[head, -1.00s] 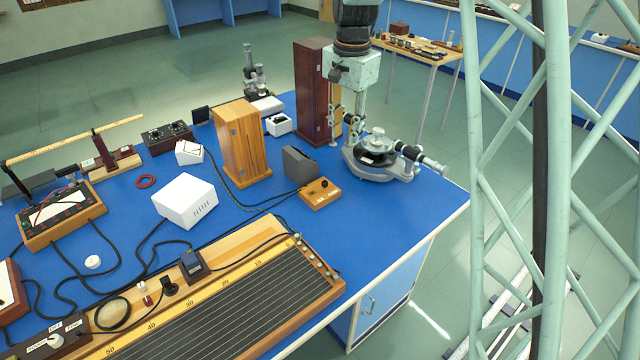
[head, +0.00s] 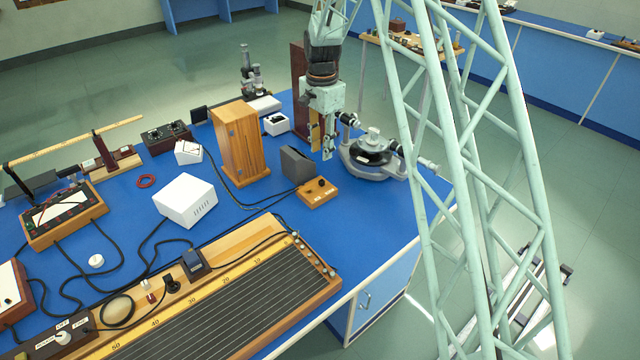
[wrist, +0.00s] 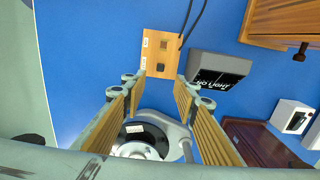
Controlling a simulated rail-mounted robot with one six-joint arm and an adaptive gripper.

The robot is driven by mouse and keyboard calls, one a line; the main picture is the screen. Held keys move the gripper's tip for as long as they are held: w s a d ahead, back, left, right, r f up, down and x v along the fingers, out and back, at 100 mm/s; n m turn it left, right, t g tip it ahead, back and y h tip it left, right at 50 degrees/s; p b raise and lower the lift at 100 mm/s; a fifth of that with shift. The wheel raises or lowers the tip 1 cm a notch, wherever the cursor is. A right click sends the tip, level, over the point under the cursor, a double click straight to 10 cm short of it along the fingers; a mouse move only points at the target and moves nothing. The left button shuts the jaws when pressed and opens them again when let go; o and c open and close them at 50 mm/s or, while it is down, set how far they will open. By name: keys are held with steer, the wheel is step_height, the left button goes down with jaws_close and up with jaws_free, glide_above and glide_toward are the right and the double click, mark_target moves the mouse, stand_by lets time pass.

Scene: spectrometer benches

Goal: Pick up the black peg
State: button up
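A small wooden block (head: 316,194) lies on the blue bench and carries a small black peg (head: 321,182), the likeliest match for the task's peg. In the wrist view the block (wrist: 149,70) shows beyond the fingertips, with a small dark peg-like top (wrist: 159,57) near its middle. My gripper (head: 321,152) hangs above the bench, behind and above the block in the head view. In the wrist view my gripper (wrist: 159,88) is open, its padded fingers wide apart with nothing between them. The peg's lower part is hidden.
A grey box (head: 299,165) stands beside the block, with a wooden cabinet (head: 240,145) to the left. A round grey instrument (head: 372,152) stands close to the right of my gripper. A black cable runs to the block. Bare blue bench lies in front.

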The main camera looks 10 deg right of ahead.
stand_by(0.3)
glide_above(321, 181)
steer(key=shift+f+b, duration=0.35)
steer(key=shift+f, duration=3.95)
steer(key=shift+f+b, duration=0.3)
steer(key=shift+f, duration=2.3)
steer(key=shift+c, duration=0.4)
steer(key=c, duration=0.7)
